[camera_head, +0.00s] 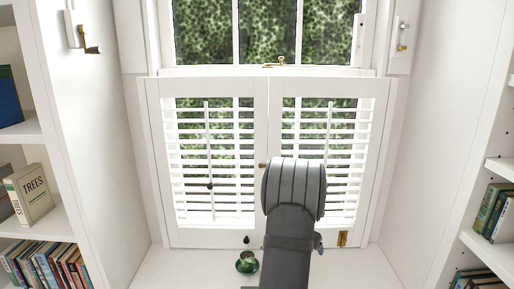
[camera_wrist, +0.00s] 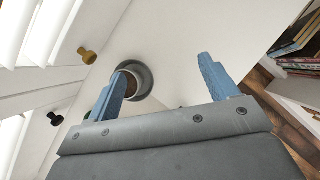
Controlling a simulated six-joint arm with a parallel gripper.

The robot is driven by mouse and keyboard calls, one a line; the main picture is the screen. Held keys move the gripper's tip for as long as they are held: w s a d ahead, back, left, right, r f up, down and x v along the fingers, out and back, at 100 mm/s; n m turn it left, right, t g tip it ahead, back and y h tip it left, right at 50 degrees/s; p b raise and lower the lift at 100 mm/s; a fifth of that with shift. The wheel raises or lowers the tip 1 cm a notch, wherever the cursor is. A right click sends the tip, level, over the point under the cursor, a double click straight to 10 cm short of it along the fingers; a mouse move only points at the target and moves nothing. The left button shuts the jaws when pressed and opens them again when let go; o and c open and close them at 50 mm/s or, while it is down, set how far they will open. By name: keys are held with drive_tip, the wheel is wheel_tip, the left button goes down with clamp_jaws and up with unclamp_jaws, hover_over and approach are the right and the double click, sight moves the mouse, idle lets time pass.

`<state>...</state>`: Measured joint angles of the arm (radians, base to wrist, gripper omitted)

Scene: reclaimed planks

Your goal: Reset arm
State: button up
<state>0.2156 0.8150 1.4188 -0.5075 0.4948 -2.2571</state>
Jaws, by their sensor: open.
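My gripper (camera_wrist: 163,66) shows in the wrist view as two blue fingers set wide apart, with nothing between them. I cannot tell how far the finger is from the cup. In the head view my arm reaches toward the window and its links hide most of the gripper. The green cup (camera_head: 246,261) stands on the white sill just left of my arm.
White louvred shutters (camera_head: 215,160) stand shut behind my arm. Bookshelves flank the alcove, with books at left (camera_head: 48,266) and right (camera_head: 492,212). A brass knob (camera_wrist: 87,55) and a black knob (camera_wrist: 55,119) stick out near the gripper. The white sill (camera_head: 185,268) is mostly clear.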

drive_tip(key=shift+s+d+f+m, duration=0.2)
drive_tip(key=shift+s+d+m, duration=0.3)
drive_tip(key=shift+s+d, duration=0.55)
drive_tip(key=shift+a, duration=0.1)
